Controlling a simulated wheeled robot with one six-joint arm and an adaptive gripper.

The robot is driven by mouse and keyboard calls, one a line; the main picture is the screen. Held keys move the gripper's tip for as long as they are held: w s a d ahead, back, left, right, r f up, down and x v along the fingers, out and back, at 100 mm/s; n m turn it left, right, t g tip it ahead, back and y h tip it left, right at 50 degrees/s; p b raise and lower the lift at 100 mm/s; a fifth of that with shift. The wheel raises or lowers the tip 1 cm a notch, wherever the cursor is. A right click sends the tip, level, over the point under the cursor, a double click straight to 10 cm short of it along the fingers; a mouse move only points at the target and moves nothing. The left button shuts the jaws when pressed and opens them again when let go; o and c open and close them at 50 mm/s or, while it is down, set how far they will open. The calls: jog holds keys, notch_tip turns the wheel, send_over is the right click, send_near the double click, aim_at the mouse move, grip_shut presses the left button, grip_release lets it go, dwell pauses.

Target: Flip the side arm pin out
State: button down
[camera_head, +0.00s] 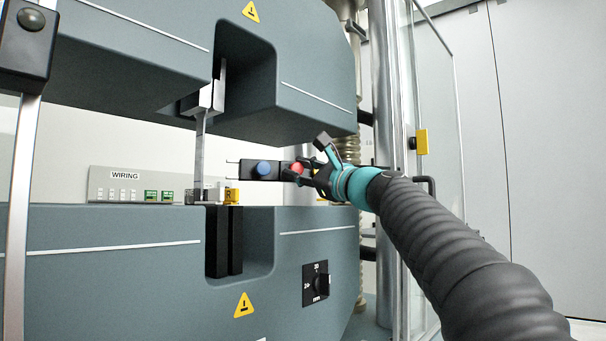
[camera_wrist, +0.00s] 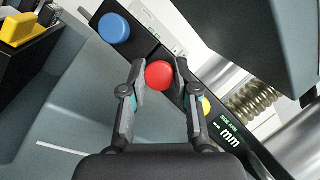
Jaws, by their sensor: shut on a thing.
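The side arm is a black bar (camera_wrist: 146,47) with a blue knob (camera_wrist: 113,28), a red knob (camera_wrist: 159,75) and a partly hidden yellow knob (camera_wrist: 205,105). In the head view the blue knob (camera_head: 264,168) and red knob (camera_head: 297,168) show beside each other. Thin prongs (camera_head: 232,162) stick out of the bar's left end toward the upright metal specimen (camera_head: 199,150), apart from it. I cannot tell which part is the pin. My gripper (camera_wrist: 159,69) is shut on the red knob, one finger on each side. In the head view my gripper (camera_head: 305,169) comes from the right.
The grey upper crosshead (camera_head: 320,105) overhangs the side arm. The lower block (camera_head: 110,260) carries a yellow block (camera_head: 232,195) and a black dial (camera_head: 320,283). A threaded column (camera_wrist: 250,97) and a glass door (camera_head: 440,130) with a yellow latch (camera_head: 422,141) stand right.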

jog(key=c, duration=0.9)
grip_release()
jog(key=shift+s+f, duration=0.1)
jog(key=shift+s, duration=0.05)
jog(key=shift+o, duration=0.2)
jog(key=v, duration=1.2)
